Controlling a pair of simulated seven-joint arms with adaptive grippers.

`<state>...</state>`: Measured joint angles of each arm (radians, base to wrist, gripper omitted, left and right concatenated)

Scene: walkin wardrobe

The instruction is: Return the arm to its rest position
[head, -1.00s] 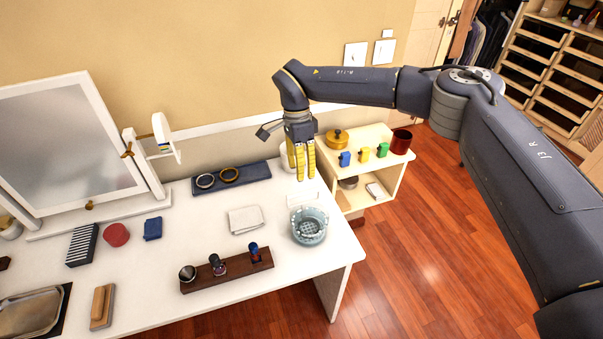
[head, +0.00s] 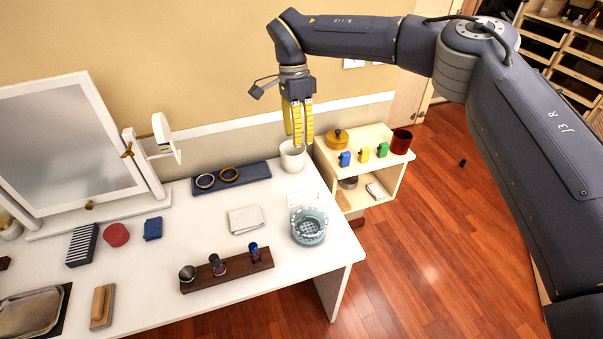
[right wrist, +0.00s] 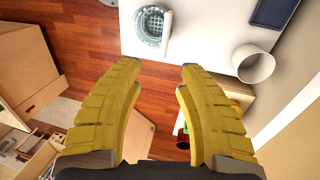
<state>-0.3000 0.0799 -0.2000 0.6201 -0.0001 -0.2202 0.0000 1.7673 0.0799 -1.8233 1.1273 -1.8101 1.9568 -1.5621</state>
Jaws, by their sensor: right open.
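My right arm (head: 370,38) reaches in from the right in the head view. Its gripper (head: 299,142) points down, with yellow fingers above the back right of the white table, close to a white cup (head: 292,158). In the right wrist view the fingers (right wrist: 160,75) are apart with nothing between them. Red floor shows beyond the fingertips. The white cup (right wrist: 253,63) is at the right there, apart from the fingers. My left gripper does not show.
On the white table (head: 200,225) are a blue-grey basket (head: 309,228), a folded cloth (head: 245,220), a wooden holder (head: 227,270), a blue tray (head: 255,171) and a mirror (head: 65,140). A low shelf (head: 385,180) with small coloured items stands at the right. Open floor (head: 440,250) lies beyond.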

